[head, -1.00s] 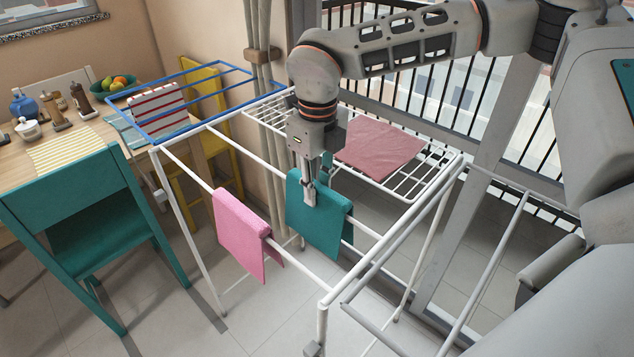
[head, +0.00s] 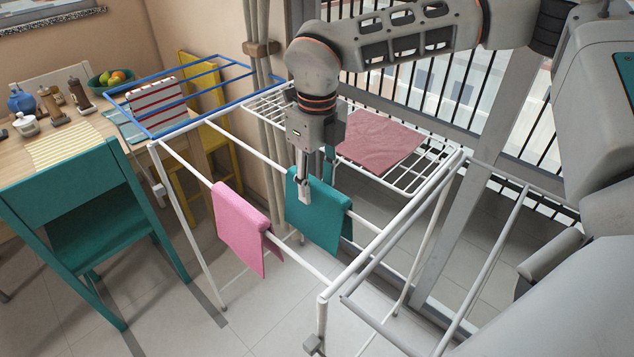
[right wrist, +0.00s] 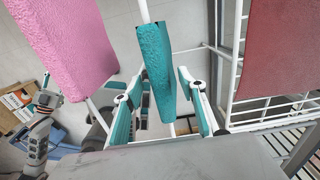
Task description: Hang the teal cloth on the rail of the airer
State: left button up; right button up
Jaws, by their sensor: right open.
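The teal cloth (head: 321,221) hangs folded over the middle white rail of the airer (head: 365,224), with a flap down on each side. My right gripper (head: 314,185) is at the cloth's upper left part, one finger in front and the other mostly hidden behind. In the right wrist view, the cloth (right wrist: 155,65) lies between the open fingers (right wrist: 160,88), with a gap visible on both sides. A small grey and teal part at the left edge of that view may be my left gripper; its jaws cannot be made out.
A dusty red cloth (head: 380,139) lies on the wire shelf behind. A teal chair (head: 80,205) and a laid table (head: 95,119) stand at the left.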

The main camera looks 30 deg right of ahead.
notch_tip(320, 180, up, 12)
jog(key=shift+f, duration=0.2)
